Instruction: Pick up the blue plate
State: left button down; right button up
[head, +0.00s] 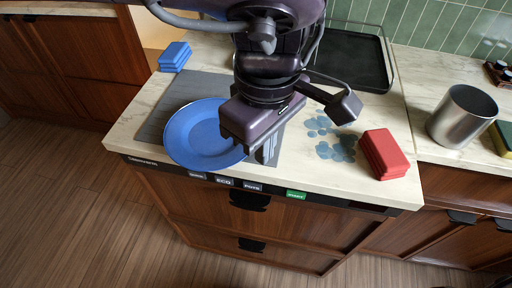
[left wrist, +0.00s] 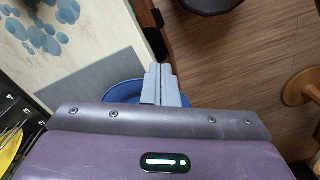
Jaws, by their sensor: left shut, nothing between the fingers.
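The blue plate (head: 204,136) lies on a grey mat (head: 158,122) near the front edge of the counter in the head view. My left gripper (head: 262,150) is over the plate's right side and hides part of its rim. In the left wrist view the closed fingers (left wrist: 163,86) are together and empty, in front of the plate (left wrist: 124,93), of which only part shows. I cannot tell whether the fingertips touch the plate. My right gripper is not in view.
Blue folded cloths (head: 175,56) lie at the back left and red ones (head: 384,154) at the right. Blue puddles (head: 338,148) spot the counter between plate and red cloths. A black tray (head: 350,62) is behind; a metal canister (head: 462,116) stands at the right.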

pick_arm(q)
notch_tip(320, 180, down, 8)
jog(key=shift+r+b, duration=0.2)
jog(key=shift+b, duration=0.1)
jog(key=w+a, duration=0.2)
jog(key=w, duration=0.1)
jog(key=shift+a+p, duration=0.35)
jog(key=shift+p, duration=0.05)
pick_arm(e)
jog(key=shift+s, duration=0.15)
